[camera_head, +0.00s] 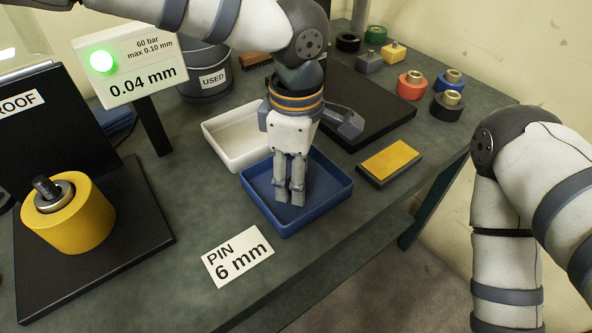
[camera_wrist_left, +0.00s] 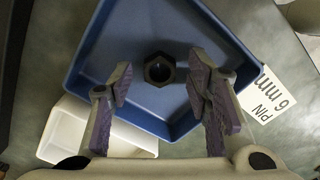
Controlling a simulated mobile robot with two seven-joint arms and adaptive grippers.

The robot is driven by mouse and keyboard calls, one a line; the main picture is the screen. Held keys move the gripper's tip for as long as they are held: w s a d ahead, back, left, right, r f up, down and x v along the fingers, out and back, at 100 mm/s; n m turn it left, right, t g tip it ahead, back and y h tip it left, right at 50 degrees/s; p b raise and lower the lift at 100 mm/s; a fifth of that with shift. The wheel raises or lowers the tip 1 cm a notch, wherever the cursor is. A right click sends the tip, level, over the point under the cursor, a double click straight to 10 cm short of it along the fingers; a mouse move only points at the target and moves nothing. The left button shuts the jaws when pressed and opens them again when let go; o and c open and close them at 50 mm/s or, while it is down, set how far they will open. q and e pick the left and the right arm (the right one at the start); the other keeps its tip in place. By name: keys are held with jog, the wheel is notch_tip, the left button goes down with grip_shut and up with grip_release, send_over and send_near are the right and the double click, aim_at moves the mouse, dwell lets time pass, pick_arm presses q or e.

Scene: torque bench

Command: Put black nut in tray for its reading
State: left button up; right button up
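The black nut (camera_wrist_left: 158,69) shows in the left wrist view, lying on the floor of the blue tray (camera_wrist_left: 88,58). In the head view the blue tray (camera_head: 318,217) stands near the bench's front edge, and the nut is hidden there behind my left gripper. My left gripper (camera_head: 290,200) points down over this tray. In the left wrist view its fingers (camera_wrist_left: 158,92) are apart, one on either side of the nut, with nothing between them touching it. My right arm shows at the right of the head view, but its gripper is out of frame.
A white tray (camera_head: 213,126) sits just behind the blue one. A "PIN 6 mm" card (camera_head: 238,256) lies in front. A yellow-topped pad (camera_head: 390,161) is to the right. A yellow cylinder (camera_head: 70,225) stands on a black plate at left, near the 0.04 mm display (camera_head: 142,81).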

pick_arm(q)
notch_tip(320, 180, up, 12)
jog(key=shift+r, duration=0.2)
jog(key=shift+f, duration=0.1)
dwell(0.4)
